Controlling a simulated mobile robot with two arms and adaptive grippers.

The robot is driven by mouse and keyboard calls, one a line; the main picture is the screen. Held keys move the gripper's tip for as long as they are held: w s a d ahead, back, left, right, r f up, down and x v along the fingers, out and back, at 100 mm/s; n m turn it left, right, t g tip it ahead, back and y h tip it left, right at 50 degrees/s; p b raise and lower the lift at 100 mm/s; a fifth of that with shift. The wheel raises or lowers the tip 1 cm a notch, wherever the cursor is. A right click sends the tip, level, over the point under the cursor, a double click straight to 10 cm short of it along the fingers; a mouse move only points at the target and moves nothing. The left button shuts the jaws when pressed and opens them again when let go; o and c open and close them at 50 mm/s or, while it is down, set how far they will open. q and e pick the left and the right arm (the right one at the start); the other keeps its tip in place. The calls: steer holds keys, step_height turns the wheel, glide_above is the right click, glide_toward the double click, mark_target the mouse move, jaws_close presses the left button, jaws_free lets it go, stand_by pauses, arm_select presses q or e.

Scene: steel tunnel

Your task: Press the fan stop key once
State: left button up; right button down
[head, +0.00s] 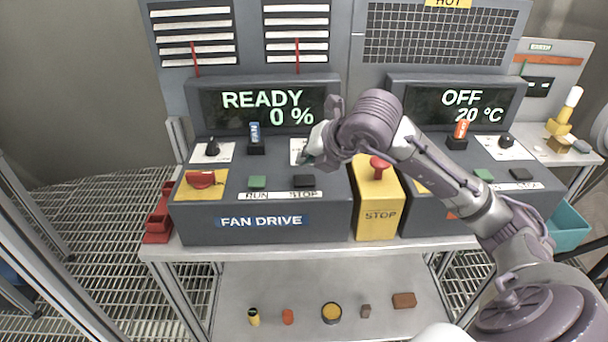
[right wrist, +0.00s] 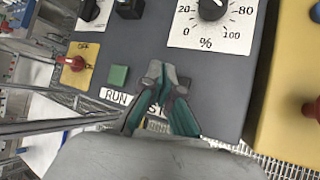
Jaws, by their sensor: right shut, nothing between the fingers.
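The fan drive console (head: 262,221) carries a black stop key (head: 304,181) above the STOP label, to the right of the green run key (head: 257,182). Its display (head: 268,106) reads READY 0 %. My right gripper (head: 306,161) is shut and empty, pointing down at the console just behind the stop key in the head view. In the right wrist view the shut fingers (right wrist: 165,78) cover the place of the stop key, to the right of the green run key (right wrist: 118,75). I cannot tell whether they touch anything. My left gripper is out of view.
A yellow box with a red stop button (head: 379,168) stands right of the fan console. A red rotary switch (head: 201,180) sits on its left, a blue-tagged switch (head: 255,138) behind. The percent dial (right wrist: 211,8) is close to the fingers. A second console reads OFF 20 °C (head: 462,106).

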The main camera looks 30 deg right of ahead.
mark_target(307, 180)
steer(key=shift+r+p, duration=0.8)
steer(key=shift+r, duration=0.8)
